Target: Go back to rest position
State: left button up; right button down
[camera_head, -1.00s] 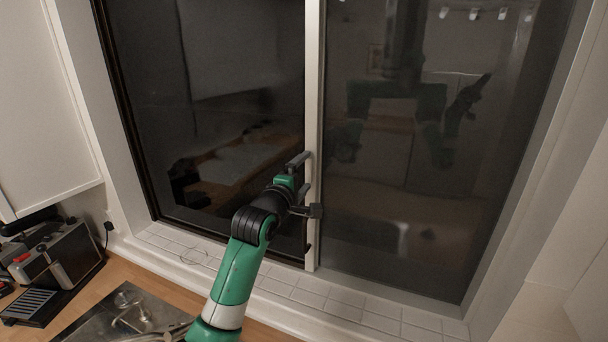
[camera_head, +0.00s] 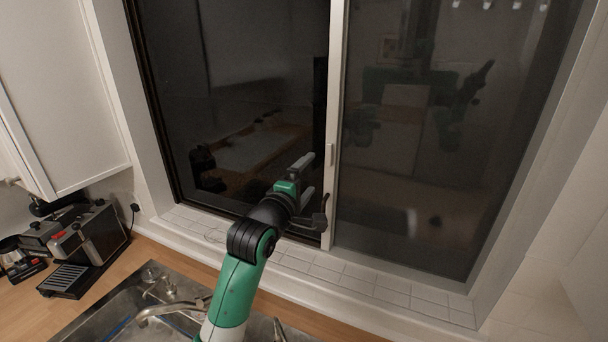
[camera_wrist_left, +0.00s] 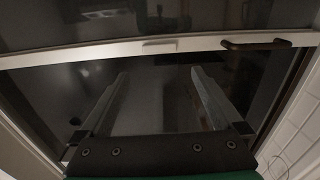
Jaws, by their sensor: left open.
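My left gripper (camera_head: 306,177) is open and empty in front of the dark window, just left of its upright white frame bar (camera_head: 336,110). In the left wrist view its two fingers (camera_wrist_left: 158,98) are spread, with dark glass and nothing held between them. The white bar crosses above the fingertips in that view, with a dark handle (camera_wrist_left: 255,45) at upper right, clear of the fingers. Whether a fingertip touches the glass I cannot tell. My right gripper is not directly in view; only a dim reflection of my body shows in the right pane (camera_head: 415,150).
A sink (camera_head: 105,320) with a faucet (camera_head: 165,308) lies below my left arm. A coffee machine (camera_head: 95,240) stands on the wooden counter (camera_head: 150,252) at left, under a white cabinet (camera_head: 65,110). A tiled sill (camera_head: 385,295) runs below the window.

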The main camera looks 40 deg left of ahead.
pick_arm(q)
jog(key=shift+w, duration=0.1)
dwell(0.3)
jog(key=s+d+r+m+t+h, duration=0.25)
jog(key=d+r, duration=0.35)
jog(key=d, duration=0.3)
jog(key=s+d+r+m+t+h, duration=0.2)
jog(key=s+d+r+m+t, duration=0.15)
jog(key=d+r, duration=0.45)
jog(key=s+d+r+m+t+h, duration=0.2)
jog(key=s+r+m, duration=0.2)
jog(key=s+m, duration=0.4)
jog(key=s+d+r+m+t+h, duration=0.1)
jog(key=s+d+r+m+t, duration=0.1)
jog(key=s+m, duration=0.6)
notch_tip(320, 180, up, 2)
jog(key=shift+s+d+r+m+h, duration=0.25)
jog(key=shift+d+m+h, duration=0.1)
jog(key=shift+d+m, duration=0.15)
